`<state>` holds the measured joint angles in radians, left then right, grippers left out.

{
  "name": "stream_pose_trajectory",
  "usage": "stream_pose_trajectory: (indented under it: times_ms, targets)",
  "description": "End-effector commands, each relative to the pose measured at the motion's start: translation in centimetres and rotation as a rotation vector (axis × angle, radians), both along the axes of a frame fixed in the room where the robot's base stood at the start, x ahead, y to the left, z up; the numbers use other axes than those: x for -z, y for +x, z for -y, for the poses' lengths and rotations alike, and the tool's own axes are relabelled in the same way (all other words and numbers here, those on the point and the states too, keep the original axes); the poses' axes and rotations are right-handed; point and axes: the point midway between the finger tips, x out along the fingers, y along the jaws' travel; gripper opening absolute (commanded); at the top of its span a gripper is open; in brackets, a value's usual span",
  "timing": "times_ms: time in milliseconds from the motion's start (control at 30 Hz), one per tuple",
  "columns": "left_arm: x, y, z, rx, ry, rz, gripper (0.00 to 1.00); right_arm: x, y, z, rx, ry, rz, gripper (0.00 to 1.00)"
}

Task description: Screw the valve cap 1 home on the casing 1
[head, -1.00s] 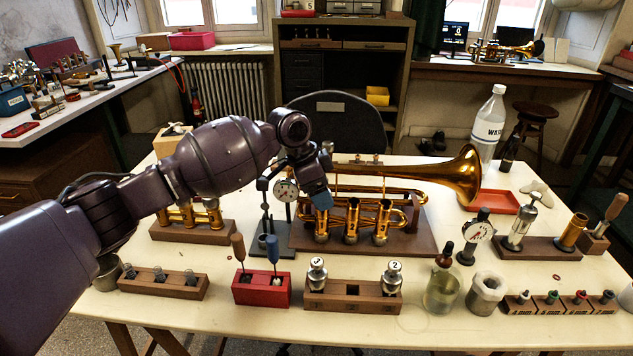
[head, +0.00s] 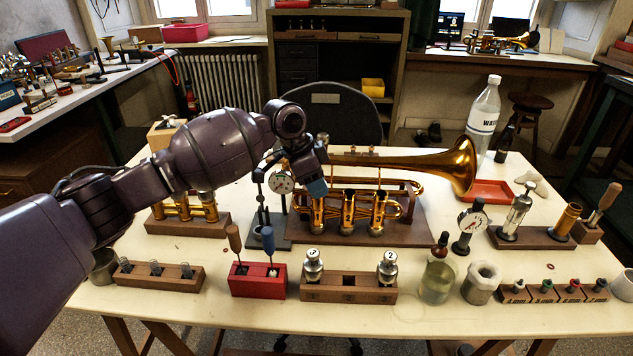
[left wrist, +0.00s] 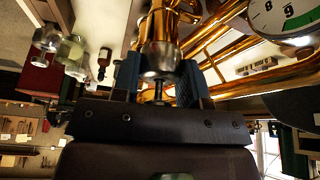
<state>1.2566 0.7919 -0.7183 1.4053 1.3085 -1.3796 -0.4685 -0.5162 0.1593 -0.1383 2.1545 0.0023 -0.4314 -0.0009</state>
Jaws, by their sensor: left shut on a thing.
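My left gripper (head: 317,188) is at the top of the leftmost valve casing, casing 1 (head: 318,214), of the brass trumpet (head: 450,168) on its wooden stand. In the left wrist view its blue fingers (left wrist: 160,82) are shut on a silver valve cap (left wrist: 159,57) with a dark stem. The cap lies in line with the brass casing (left wrist: 158,25) and appears to touch it; how far it is threaded cannot be told. In the head view the cap is hidden by the gripper. My right gripper is not in view.
Caps marked 3 (head: 313,266) and 2 (head: 387,267) stand in a wooden rack (head: 350,294) with an empty middle slot. A dial gauge (head: 282,182) stands close left of the gripper. A red screwdriver block (head: 258,284) and a glass jar (head: 437,282) are in front.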

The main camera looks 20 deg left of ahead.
Motion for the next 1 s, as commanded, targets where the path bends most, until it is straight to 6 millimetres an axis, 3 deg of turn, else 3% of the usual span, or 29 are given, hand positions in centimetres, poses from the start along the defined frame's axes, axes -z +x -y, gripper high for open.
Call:
stream_pose_trajectory:
  times_ms: [1000]
  targets:
    - [0.3,0.1,0.0,0.434,-0.001,-0.005,0.12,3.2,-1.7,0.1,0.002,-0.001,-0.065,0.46]
